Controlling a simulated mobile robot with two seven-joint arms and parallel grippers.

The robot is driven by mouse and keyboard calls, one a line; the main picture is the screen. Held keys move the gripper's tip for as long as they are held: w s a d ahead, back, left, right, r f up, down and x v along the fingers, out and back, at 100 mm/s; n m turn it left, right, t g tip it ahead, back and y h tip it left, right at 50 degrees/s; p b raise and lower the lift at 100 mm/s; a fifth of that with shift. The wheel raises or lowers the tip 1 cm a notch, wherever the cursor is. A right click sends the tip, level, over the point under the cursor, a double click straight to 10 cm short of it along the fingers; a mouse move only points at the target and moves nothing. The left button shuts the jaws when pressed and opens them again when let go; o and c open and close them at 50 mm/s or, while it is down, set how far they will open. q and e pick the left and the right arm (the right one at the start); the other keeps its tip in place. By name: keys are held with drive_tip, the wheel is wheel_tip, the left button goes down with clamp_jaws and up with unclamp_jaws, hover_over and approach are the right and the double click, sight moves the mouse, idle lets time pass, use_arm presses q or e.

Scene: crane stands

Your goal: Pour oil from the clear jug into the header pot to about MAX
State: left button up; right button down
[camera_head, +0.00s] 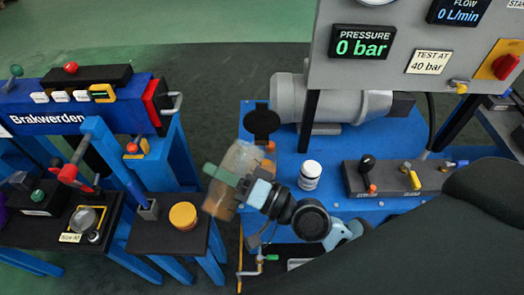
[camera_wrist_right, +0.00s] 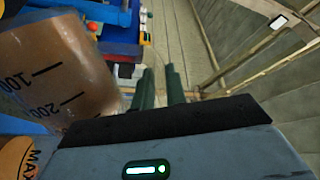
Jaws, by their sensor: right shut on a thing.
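The clear jug (camera_head: 238,158) holds brown oil and is tilted in the head view. My right gripper (camera_head: 232,180) is shut on it, its green fingers across the jug's side. In the right wrist view the jug (camera_wrist_right: 55,70) fills the upper left, with 100 and 200 marks facing the camera; the gripper (camera_wrist_right: 160,85) shows beside it. A yellow-orange surface marked MAX (camera_wrist_right: 14,160), likely the header pot, shows at that view's lower left edge. In the head view the jug and gripper hide most of the pot's area. I cannot see a pouring stream. My left gripper is not in view.
A black round disc (camera_head: 262,122) stands upright behind the jug on the blue bench (camera_head: 300,165). A lever block (camera_head: 395,178) is further right. A yellow-lidded tub (camera_head: 183,215) sits on the left stand.

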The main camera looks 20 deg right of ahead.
sight(230, 150)
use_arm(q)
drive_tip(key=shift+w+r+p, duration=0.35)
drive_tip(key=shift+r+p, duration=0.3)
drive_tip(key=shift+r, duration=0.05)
use_arm(e)
drive_tip(key=shift+w+d+r+m, duration=0.15)
drive_tip(key=shift+d+r+m, duration=0.05)
drive_tip(key=shift+r+m, duration=0.25)
drive_tip(key=shift+w+d+r+m, duration=0.15)
drive_tip(key=shift+d+r+m, duration=0.05)
drive_tip(key=shift+r+m, duration=0.2)
idle(0.9)
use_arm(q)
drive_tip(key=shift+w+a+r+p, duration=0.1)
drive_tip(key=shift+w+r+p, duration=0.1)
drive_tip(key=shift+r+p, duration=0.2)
use_arm(e)
drive_tip(key=shift+w+d+r+m+t, duration=0.15)
drive_tip(key=shift+w+d+r+m, duration=0.25)
drive_tip(key=shift+w+d+m, duration=0.15)
drive_tip(key=shift+w+d+r+m+t, duration=0.15)
drive_tip(key=shift+w+d+r+m, duration=0.25)
drive_tip(key=shift+d, duration=0.25)
idle(1.5)
